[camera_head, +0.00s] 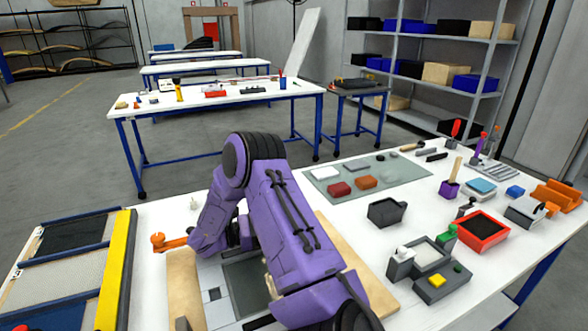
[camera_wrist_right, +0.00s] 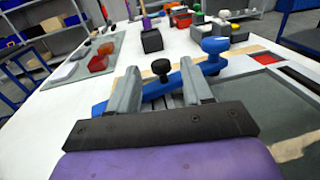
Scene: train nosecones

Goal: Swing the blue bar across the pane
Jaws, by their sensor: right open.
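The blue bar (camera_wrist_right: 150,90) shows in the right wrist view, running from left of my fingers to a raised round blue end (camera_wrist_right: 215,46) at right. A black knob (camera_wrist_right: 160,67) stands near its middle. My right gripper (camera_wrist_right: 159,72) is open, with its two grey fingers over the bar, one on each side of the knob. Contact cannot be told. The grey-green pane (camera_wrist_right: 240,92) lies to the right, edged by wood. In the head view my purple right arm hides the bar, its gripper and much of the pane (camera_head: 246,280). My left gripper is out of view.
Wooden strips (camera_head: 186,290) flank the pane. An orange handle (camera_head: 170,242) and a yellow-edged frame (camera_head: 116,270) lie at left. A black bin (camera_head: 386,211), a red tray (camera_head: 482,231) and grey fixtures (camera_head: 432,256) stand at right. A green mat (camera_head: 393,169) lies beyond.

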